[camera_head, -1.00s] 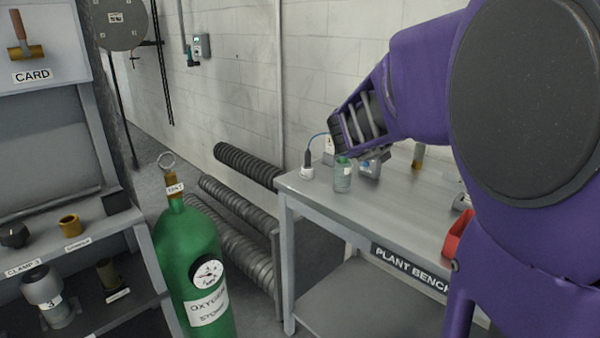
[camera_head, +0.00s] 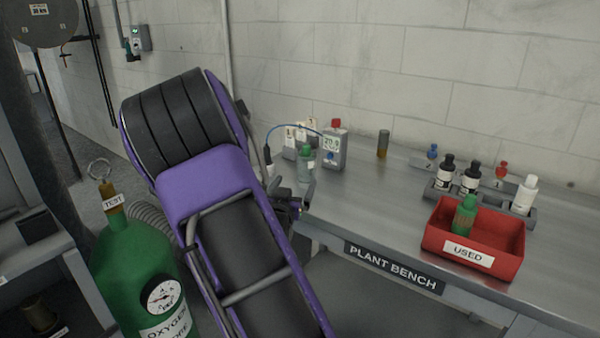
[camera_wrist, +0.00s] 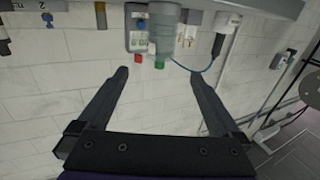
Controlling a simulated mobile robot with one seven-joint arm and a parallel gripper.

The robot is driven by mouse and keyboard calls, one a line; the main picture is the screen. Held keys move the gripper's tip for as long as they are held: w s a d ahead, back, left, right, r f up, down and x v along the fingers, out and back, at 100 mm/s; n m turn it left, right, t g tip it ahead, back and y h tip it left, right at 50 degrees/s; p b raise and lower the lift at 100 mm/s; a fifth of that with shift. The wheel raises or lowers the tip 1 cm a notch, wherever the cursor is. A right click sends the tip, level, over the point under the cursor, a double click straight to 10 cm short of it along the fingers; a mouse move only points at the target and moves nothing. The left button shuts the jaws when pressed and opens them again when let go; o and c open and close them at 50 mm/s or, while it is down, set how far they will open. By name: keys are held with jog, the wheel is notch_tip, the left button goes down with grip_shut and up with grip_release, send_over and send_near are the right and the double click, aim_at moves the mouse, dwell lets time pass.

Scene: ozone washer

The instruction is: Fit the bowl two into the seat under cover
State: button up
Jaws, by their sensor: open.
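I cannot pick out a bowl marked two or a covered seat in these views. A translucent greenish bottle (camera_head: 305,165) with a green cap stands upright at the left end of the plant bench (camera_head: 345,215). It also shows upside down in the wrist view (camera_wrist: 163,28), at the top and in line with the gap between my fingers. My gripper (camera_wrist: 158,76) is open and empty, with its fingers apart from the bottle. In the head view the gripper is mostly hidden behind my purple arm near the bench's left end.
A meter (camera_head: 333,148) reading 20.9 stands behind the bottle. A red bin (camera_head: 500,245) marked USED holds a green bottle (camera_head: 465,214). Several small bottles stand in a rack (camera_head: 436,192) behind it. A green oxygen cylinder (camera_head: 125,255) stands at left. The bench's middle is clear.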

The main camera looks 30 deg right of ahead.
aim_at(304, 161)
jog(key=x, duration=0.8)
jog(key=shift+x, duration=2.85)
jog(key=shift+a+r, duration=0.1)
jog(key=shift+r, duration=0.15)
grip_shut()
